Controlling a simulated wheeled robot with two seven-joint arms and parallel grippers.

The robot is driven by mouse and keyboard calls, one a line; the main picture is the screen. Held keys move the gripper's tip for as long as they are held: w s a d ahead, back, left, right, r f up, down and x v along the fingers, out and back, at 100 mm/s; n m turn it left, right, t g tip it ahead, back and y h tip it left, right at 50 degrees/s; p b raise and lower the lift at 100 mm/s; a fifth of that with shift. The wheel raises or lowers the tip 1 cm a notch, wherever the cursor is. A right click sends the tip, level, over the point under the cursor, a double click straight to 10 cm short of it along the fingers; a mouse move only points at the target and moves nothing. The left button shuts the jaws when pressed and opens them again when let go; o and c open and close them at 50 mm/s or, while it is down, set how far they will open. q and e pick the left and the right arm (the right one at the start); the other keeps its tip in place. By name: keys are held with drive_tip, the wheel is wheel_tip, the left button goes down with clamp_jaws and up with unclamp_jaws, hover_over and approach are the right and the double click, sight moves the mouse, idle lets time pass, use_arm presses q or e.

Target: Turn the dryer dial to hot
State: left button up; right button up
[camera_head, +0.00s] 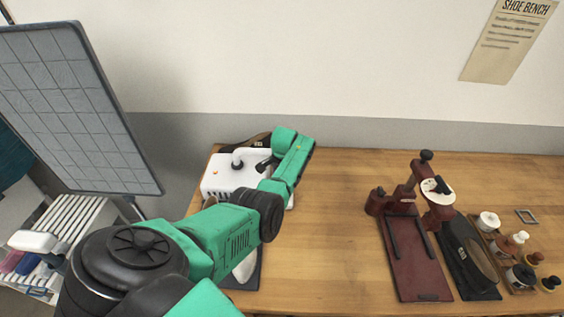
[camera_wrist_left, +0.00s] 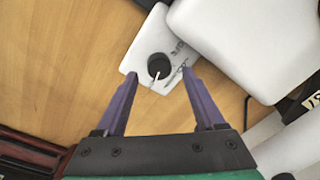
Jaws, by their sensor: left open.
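The dryer (camera_head: 218,180) is a white box at the back left of the bench, partly covered by my left arm. Its white body shows at the upper right of the left wrist view (camera_wrist_left: 250,45). The dial (camera_wrist_left: 158,64) is a round black knob with a white pointer on a white panel (camera_wrist_left: 135,62). The pointer points down in that picture; small lettering beside the knob is unreadable. My left gripper (camera_wrist_left: 160,74) is open, with its purple fingers on either side of the dial in the picture; contact cannot be told. My arm hides the dial in the head view.
A dark red stand (camera_head: 418,262) with a clamp stands right of centre. A dark brush or pad (camera_head: 468,258) and a rack of small pots (camera_head: 488,222) lie beside it. A grey gridded panel (camera_head: 80,105) stands at left. The middle bench is clear.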

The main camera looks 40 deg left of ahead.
use_arm(q)
wheel_tip(320, 180, up, 13)
drive_tip(key=b, duration=0.2)
drive_tip(key=shift+s+d+f, duration=0.2)
drive_tip(key=shift+d, duration=0.1)
drive_tip(key=shift+f, duration=0.1)
